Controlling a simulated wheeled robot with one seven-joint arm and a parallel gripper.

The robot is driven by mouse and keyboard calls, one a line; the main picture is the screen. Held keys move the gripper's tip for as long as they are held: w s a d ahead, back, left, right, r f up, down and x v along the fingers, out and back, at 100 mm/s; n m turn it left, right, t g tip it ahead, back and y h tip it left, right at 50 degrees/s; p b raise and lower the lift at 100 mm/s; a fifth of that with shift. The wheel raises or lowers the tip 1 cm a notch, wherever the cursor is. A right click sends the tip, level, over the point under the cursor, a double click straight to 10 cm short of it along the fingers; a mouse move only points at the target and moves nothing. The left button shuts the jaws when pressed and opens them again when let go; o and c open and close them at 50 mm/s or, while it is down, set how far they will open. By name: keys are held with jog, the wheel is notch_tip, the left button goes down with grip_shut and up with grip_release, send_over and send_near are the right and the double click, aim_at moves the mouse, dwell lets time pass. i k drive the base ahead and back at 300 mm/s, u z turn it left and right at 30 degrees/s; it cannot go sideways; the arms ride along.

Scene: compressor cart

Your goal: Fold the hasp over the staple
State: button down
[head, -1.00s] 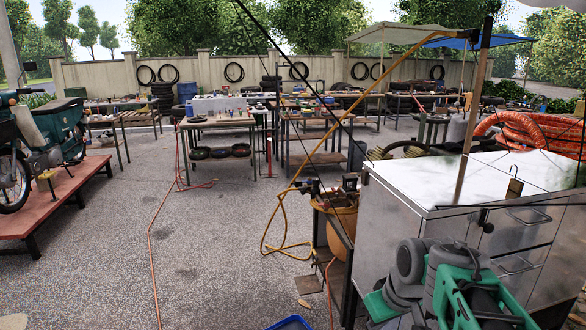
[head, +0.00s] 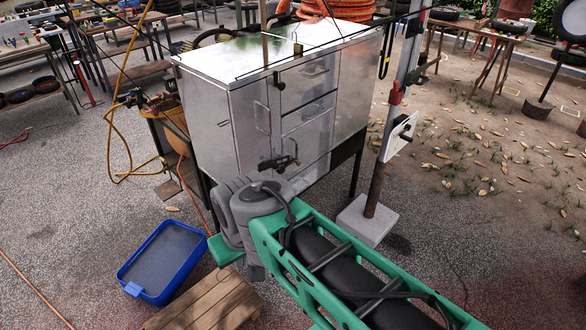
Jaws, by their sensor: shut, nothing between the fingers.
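The steel cabinet cart (head: 245,100) stands at the upper middle of the head view. A small dark fitting (head: 278,80) sits on its front near the top edge, left of the upper drawer; it looks like the hasp and staple. It is too small to tell the hasp leaf from the staple or how the leaf lies. My gripper (head: 279,162) appears as a small dark shape beyond my arm's grey joints, in front of the cabinet and below the fitting, apart from it. It is shut and holds nothing.
A small brass-coloured piece, perhaps a padlock (head: 297,48), is on the cabinet top. A post on a concrete block (head: 367,222) stands right of the cabinet. A blue tub (head: 163,262) and a wooden pallet (head: 207,302) lie at front left. Open ground lies to the right.

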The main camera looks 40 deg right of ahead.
aim_at(273, 164)
jog(key=z, duration=0.95)
jog(key=i, duration=0.65)
jog(key=u, duration=1.25)
